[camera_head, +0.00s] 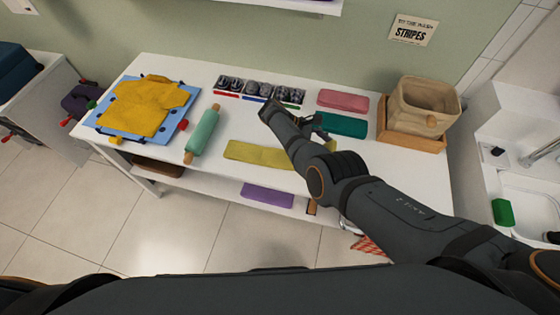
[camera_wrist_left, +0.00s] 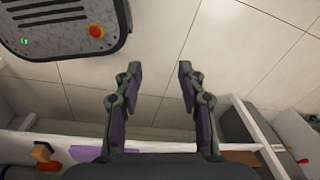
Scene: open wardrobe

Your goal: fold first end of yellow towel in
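The yellow towel (camera_head: 256,153) lies flat as a long strip near the front edge of the white table in the head view. Its right end goes out of sight behind my right arm. My right arm comes in from the right and reaches over the table beside and above the towel. The right gripper's fingers are mostly hidden behind the arm, so their opening and any hold on the towel cannot be told. My left gripper (camera_wrist_left: 158,82) is open and empty in the left wrist view, over the tiled floor. It is out of the head view.
The white table (camera_head: 225,185) also holds a green rolling pin (camera_head: 203,132), a yellow shirt (camera_head: 148,104) on a blue board (camera_head: 103,122), a pink towel (camera_head: 343,101), a teal towel (camera_head: 345,125) and a basket (camera_head: 424,103). A purple towel (camera_head: 267,194) lies on the lower shelf.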

